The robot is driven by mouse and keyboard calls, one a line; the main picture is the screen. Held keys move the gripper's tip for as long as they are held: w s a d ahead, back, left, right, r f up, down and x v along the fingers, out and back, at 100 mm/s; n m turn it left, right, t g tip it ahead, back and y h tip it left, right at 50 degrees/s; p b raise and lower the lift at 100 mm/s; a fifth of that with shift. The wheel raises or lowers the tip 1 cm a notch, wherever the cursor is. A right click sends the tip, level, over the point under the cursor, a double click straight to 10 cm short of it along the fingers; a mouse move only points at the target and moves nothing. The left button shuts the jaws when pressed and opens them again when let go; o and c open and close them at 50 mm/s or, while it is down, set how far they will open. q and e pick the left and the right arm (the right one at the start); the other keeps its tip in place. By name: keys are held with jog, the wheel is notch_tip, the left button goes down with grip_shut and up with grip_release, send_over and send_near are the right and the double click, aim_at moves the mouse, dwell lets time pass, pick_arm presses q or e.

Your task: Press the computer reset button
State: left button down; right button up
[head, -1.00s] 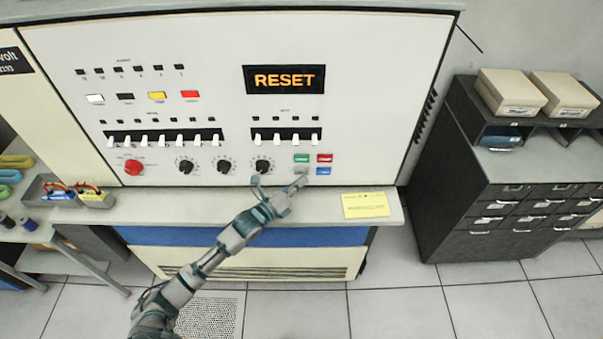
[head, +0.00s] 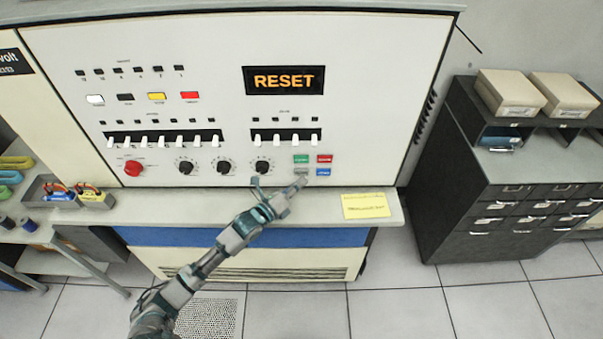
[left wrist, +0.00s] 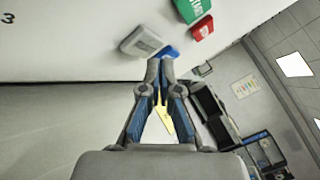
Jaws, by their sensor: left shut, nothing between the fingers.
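The computer's white panel (head: 220,60) has a black display (head: 284,80) reading RESET in orange. At its lower right is a cluster of buttons: green (head: 300,158), red (head: 325,158), blue (head: 323,172) and grey (head: 301,172). My left gripper (head: 297,183) is shut and empty, its fingertips just by the grey button. In the left wrist view the fingertips (left wrist: 160,66) lie just below the grey button (left wrist: 141,42) and the blue button (left wrist: 169,53). I cannot tell whether they touch either. Which button is labelled reset is too small to read. My right gripper is out of view.
A red knob (head: 133,168), black dials and white toggle switches sit left of the buttons. A yellow note (head: 365,205) lies on the ledge (head: 250,210) below. A dark drawer cabinet (head: 500,200) stands at the right.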

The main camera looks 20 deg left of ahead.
pick_arm(q)
jog(key=shift+w+a, duration=0.2)
jog(key=shift+w, duration=0.1)
jog(key=shift+w+a, duration=0.1)
jog(key=shift+w+b, duration=0.35)
jog(key=shift+b, duration=0.05)
dwell(0.7)
jog(key=shift+s+r, duration=0.1)
jog(key=shift+s+d+p, duration=0.25)
jog(key=shift+s+p, duration=0.35)
jog(key=shift+s, duration=0.1)
jog(key=shift+s, duration=0.1)
